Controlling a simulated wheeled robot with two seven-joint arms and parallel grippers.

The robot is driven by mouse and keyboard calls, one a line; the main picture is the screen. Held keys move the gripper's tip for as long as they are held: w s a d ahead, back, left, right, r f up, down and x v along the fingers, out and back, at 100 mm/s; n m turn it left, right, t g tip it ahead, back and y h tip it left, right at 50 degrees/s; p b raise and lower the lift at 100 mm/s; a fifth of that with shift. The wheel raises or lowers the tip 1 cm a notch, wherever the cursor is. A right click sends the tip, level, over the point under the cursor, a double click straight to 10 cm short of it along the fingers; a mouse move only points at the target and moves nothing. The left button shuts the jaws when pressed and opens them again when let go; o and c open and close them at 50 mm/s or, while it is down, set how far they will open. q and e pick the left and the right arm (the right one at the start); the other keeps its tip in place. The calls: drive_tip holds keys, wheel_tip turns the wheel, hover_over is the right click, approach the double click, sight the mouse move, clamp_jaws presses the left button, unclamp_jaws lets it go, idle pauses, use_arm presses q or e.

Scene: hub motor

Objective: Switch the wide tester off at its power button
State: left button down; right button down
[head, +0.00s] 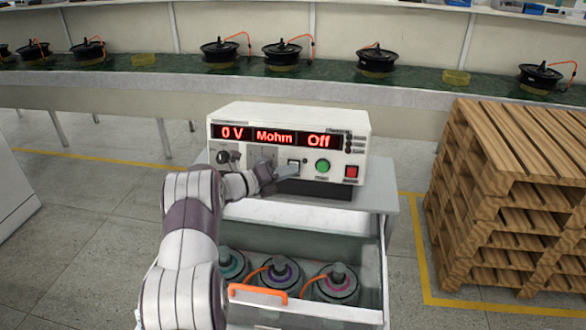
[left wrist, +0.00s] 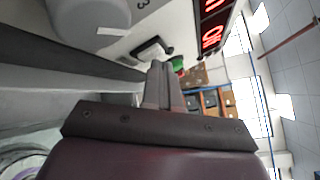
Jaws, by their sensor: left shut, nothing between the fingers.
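The wide white tester (head: 285,118) stands on a grey cart. Its red displays read "0 V", "Mohm" and "Off". In the left wrist view the closed fingers (left wrist: 160,72) point at the panel beside the switch (left wrist: 150,48). I cannot tell whether they touch it. My right gripper is not in view.
The cart's open lower tray (head: 340,312) holds several hub motors (head: 337,285) with orange cables. Stacked wooden pallets (head: 520,190) stand at the right. A curved green-topped bench (head: 330,78) with more motors runs behind.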

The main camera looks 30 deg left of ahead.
use_arm(q)
drive_tip(key=shift+s, duration=0.1)
drive_tip(key=shift+s+d+r, duration=0.2)
drive_tip(key=shift+s+d, duration=0.05)
drive_tip(key=shift+s, duration=0.5)
drive_tip(key=shift+s+d+r, duration=0.2)
drive_tip(key=shift+s, duration=0.55)
drive_tip(key=shift+s+d+r, duration=0.2)
drive_tip(key=shift+s+d, duration=0.05)
drive_tip(key=shift+s, duration=0.55)
drive_tip(key=shift+s+d+r, duration=0.2)
drive_tip(key=shift+s, duration=0.55)
drive_tip(key=s+d+r, duration=0.1)
drive_tip(key=s+d, duration=0.1)
drive_tip(key=s, duration=0.4)
drive_tip(key=shift+s+r+b, duration=0.3)
drive_tip(key=shift+r+b, duration=0.05)
drive_tip(key=shift+b, duration=0.1)
